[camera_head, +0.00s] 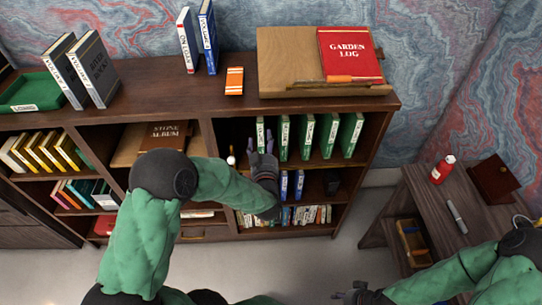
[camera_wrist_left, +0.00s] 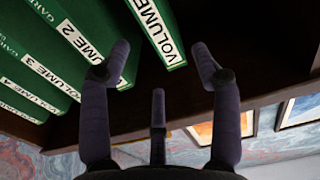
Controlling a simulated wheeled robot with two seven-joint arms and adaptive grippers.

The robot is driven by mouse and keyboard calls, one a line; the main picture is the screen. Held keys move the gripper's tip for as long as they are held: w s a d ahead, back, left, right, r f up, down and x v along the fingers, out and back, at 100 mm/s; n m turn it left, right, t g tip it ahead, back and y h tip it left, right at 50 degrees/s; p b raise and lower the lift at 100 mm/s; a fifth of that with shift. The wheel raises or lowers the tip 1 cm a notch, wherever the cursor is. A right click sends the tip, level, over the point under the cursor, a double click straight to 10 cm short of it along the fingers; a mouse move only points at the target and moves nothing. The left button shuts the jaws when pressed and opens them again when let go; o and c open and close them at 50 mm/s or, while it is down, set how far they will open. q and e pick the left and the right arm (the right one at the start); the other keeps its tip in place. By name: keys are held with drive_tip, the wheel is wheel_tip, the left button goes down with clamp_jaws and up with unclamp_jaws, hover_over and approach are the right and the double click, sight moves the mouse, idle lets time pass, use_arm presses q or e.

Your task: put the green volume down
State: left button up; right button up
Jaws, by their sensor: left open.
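Several green volumes with white spine labels stand in the right shelf bay. The leftmost green volume (camera_head: 260,131) stands upright, apart from the row (camera_head: 307,136).
The bookcase top (camera_head: 150,95) holds a lectern (camera_head: 285,62) with a red Garden Log (camera_head: 349,55), plus grey and blue volumes. Blue books (camera_head: 299,184) stand on the shelf below the green row. A side table (camera_head: 425,195) stands at right.

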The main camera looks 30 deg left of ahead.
use_arm(q)
drive_tip(key=s+d+f+m+g+h, duration=0.2)
drive_tip(key=d+f+g+h, duration=0.15)
drive_tip(key=d+f, duration=0.45)
drive_tip(key=s+d+f+m+g+h, duration=0.1)
drive_tip(key=s+d+f+g+h, duration=0.3)
drive_tip(key=f, duration=0.8)
drive_tip(key=s+d+f+g+h, duration=0.3)
drive_tip(key=s+d+f, duration=0.2)
drive_tip(key=s, duration=0.4)
drive_tip(key=s+d+f+m+g+h, duration=0.1)
drive_tip(key=s+d+f+g+h, duration=0.2)
drive_tip(key=s+f, duration=0.4)
drive_tip(key=shift+s+d+f+g, duration=0.4)
drive_tip(key=shift+s+d+g, duration=0.25)
drive_tip(key=shift+s+d, duration=0.5)
drive_tip(key=shift+w, duration=0.1)
